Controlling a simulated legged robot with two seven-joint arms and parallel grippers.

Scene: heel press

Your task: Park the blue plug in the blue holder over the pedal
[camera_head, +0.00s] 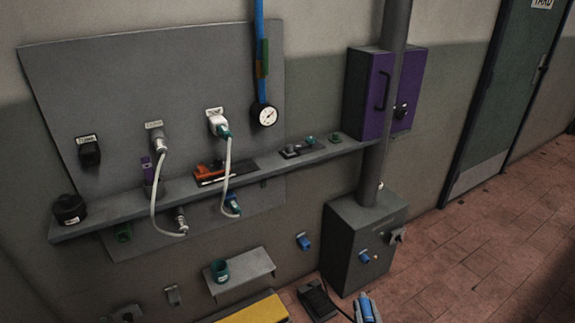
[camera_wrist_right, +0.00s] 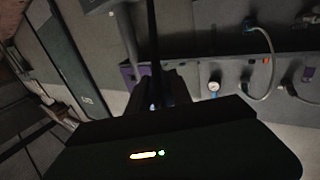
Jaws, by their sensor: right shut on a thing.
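The blue plug (camera_head: 366,305) shows at the bottom edge of the head view, with a dark cable running left from it. My right gripper (camera_wrist_right: 155,98) is shut on it; its dark fingers show in the right wrist view, with a dim blue patch (camera_wrist_right: 156,104) between them. The head view barely shows this gripper. A small blue holder (camera_head: 304,241) is on the wall, above the dark pedal (camera_head: 316,300) on the floor. The plug is apart from it, lower and to the right. My left gripper is out of view.
A small shelf with a teal cup (camera_head: 219,270) is to the left. The long shelf (camera_head: 210,184) runs above. Open floor lies right.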

